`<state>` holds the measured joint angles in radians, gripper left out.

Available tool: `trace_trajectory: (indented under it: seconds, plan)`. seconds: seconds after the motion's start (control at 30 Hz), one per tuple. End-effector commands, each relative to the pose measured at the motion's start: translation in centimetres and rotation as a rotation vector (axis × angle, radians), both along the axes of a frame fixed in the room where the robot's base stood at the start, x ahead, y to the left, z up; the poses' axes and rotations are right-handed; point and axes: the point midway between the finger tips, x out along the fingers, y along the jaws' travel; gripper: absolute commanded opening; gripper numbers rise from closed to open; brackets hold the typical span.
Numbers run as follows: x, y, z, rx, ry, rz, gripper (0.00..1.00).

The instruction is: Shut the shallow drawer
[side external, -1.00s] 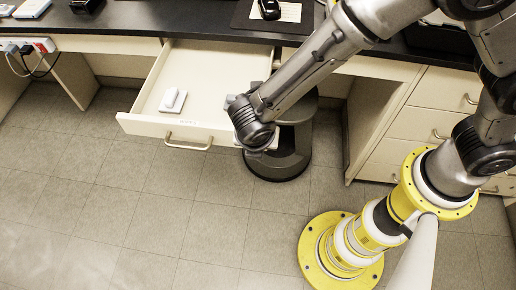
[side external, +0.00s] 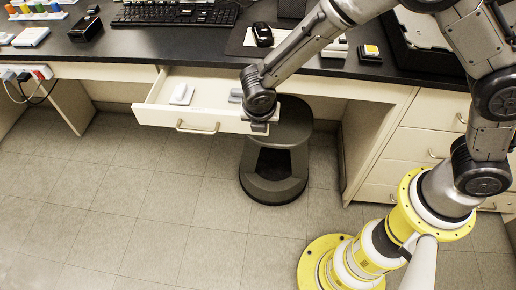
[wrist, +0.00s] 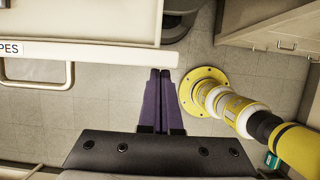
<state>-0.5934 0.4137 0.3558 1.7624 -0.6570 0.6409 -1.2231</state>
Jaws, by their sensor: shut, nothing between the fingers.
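The shallow drawer (side external: 160,116) is pulled partly out from under the dark bench top, with a metal bar handle (side external: 198,127) on its pale front. A white object (side external: 181,94) and a small grey one (side external: 236,96) lie inside. My gripper (wrist: 160,71) is shut and empty, its purple fingers together. The fingertips are at the right end of the drawer front (wrist: 110,56), beside the handle (wrist: 35,84), and appear to touch it. In the side view my wrist hides the drawer's right front corner and the fingertips.
A dark round stool (side external: 272,160) stands just below and right of the drawer. A fixed cabinet with drawers (side external: 415,145) is at the right. On the bench top are a keyboard (side external: 175,14), a mouse (side external: 262,35) and a black tray (side external: 425,50). The floor in front is clear.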

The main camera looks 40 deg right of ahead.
Motion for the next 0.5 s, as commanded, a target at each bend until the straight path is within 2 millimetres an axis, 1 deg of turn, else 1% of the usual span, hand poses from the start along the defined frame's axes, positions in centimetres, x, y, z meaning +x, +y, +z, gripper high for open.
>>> trace_trajectory:
  seconds: [0.03,0.2,0.4,0.5]
  plan:
    - [1.2,-1.3,0.0,0.0,-0.001,-0.007,0.0]
    - [4.4,-4.5,0.0,0.001,-0.001,-0.007,0.0]
    - [7.4,-7.5,-0.1,0.0,0.0,-0.005,0.0]
    - [8.5,-8.6,-0.1,-0.001,0.001,-0.004,0.0]
